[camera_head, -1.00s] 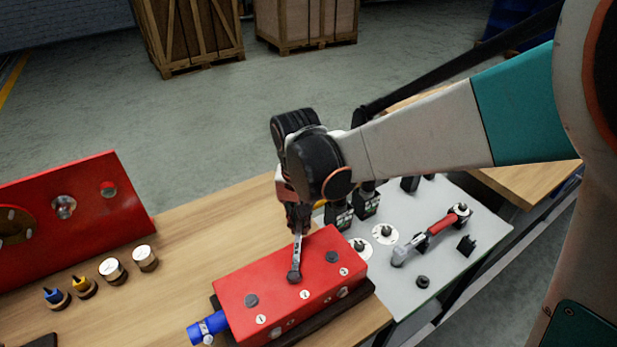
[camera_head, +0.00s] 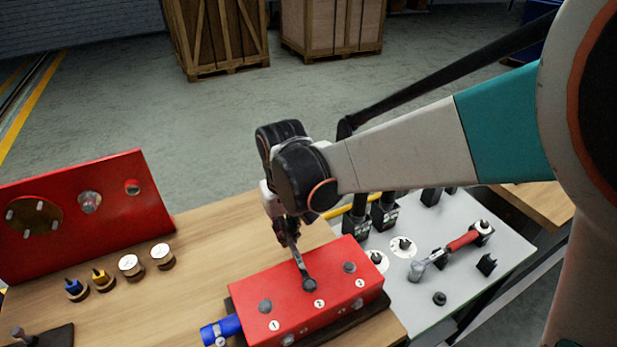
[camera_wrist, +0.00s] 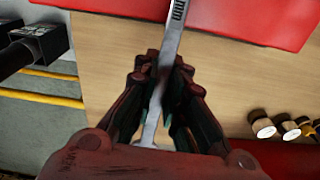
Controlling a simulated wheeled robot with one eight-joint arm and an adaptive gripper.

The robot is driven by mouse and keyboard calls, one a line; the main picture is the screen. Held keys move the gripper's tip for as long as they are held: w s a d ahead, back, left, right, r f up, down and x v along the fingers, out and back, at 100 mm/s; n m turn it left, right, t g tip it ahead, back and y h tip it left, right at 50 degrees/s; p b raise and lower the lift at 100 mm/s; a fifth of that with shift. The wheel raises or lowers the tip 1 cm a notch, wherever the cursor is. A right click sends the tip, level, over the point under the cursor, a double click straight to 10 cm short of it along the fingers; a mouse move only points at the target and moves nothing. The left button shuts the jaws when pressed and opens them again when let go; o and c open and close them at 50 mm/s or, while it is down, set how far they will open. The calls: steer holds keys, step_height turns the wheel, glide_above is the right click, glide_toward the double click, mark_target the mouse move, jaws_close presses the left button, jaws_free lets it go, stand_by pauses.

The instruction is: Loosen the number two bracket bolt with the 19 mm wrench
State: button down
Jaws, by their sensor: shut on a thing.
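The red block (camera_head: 260,286) on the bench has bolts along its top, beside white labels 1, 2 and 3. My gripper (camera_head: 287,230) is shut on the shank of a silver wrench (camera_head: 297,256). The wrench's dark head rests over the middle bolt by label 2 and hides it. The bolt by label 1 (camera_head: 265,306) and the bolt by label 3 (camera_head: 349,267) are bare. In the wrist view the wrench (camera_wrist: 172,40) runs between my fingers (camera_wrist: 167,75); "mm" is readable on it, but the size number is not.
A grey mat (camera_head: 460,282) at right holds a red-handled tool (camera_head: 452,248) and black sockets. A red panel (camera_head: 80,215) stands at left, with small capped parts (camera_head: 130,264) before it. A blue fitting (camera_head: 221,330) sticks out of the block's left end.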

steer(key=shift+r, duration=0.1)
steer(key=shift+r+p, duration=0.45)
steer(key=shift+r, duration=0.1)
steer(key=w+d+m, duration=0.1)
steer(key=d+m, duration=0.6)
steer(key=d, duration=0.1)
steer(key=shift+w, duration=0.2)
stand_by(0.4)
